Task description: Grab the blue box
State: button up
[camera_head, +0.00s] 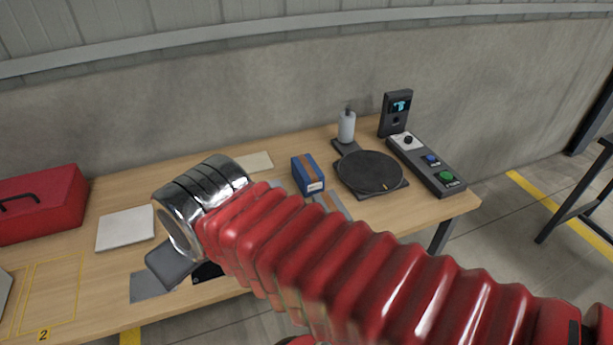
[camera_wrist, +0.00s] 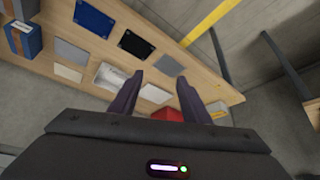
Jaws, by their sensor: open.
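The blue box (camera_head: 307,176) stands on the wooden table, with a brown stripe over its top and a white label low on its front.
A black round turntable (camera_head: 370,172), a white bottle (camera_head: 346,127) and a button panel (camera_head: 427,163) stand right of the box. A red toolbox (camera_head: 45,205) and a white flat sheet (camera_head: 125,229) are at the left. A wall (camera_head: 250,90) runs behind the table (camera_head: 420,207).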

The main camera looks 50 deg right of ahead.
jog(key=o, duration=0.7)
jog(key=w+d+m+h, duration=0.1)
jog(key=w+d, duration=0.2)
jog(key=d, duration=0.3)
jog(key=w+d+f+m+t+h, duration=0.1)
jog(key=w+d+h, duration=0.1)
jog(key=d, duration=0.4)
jog(key=shift+w+d+f, duration=0.15)
jog(key=shift+w+d, duration=0.1)
jog(key=shift+w, duration=0.65)
jog(key=shift+o, duration=0.6)
jog(key=w+d+f+m+t+h, duration=0.1)
jog(key=w+d+f+m+h, duration=0.1)
jog(key=d, duration=1.2)
jog(key=shift+w+d+f+h, duration=0.35)
jog(key=shift+w+d+h, duration=0.05)
jog(key=shift+w, duration=0.15)
jog(key=m+t, duration=0.2)
send_near(314, 178)
jog(key=shift+w+r, duration=0.35)
jog(key=shift+r, duration=0.25)
jog(key=shift+w+r, duration=0.35)
jog(key=shift+r, duration=0.2)
jog(key=shift+s+d+f+t, duration=0.25)
jog(key=shift+s+t, duration=0.05)
jog(key=shift+s, duration=0.05)
jog(key=shift+w+f, duration=0.1)
jog(key=shift+w, duration=0.05)
jog(key=x, duration=0.8)
jog(key=shift+w+d, duration=0.1)
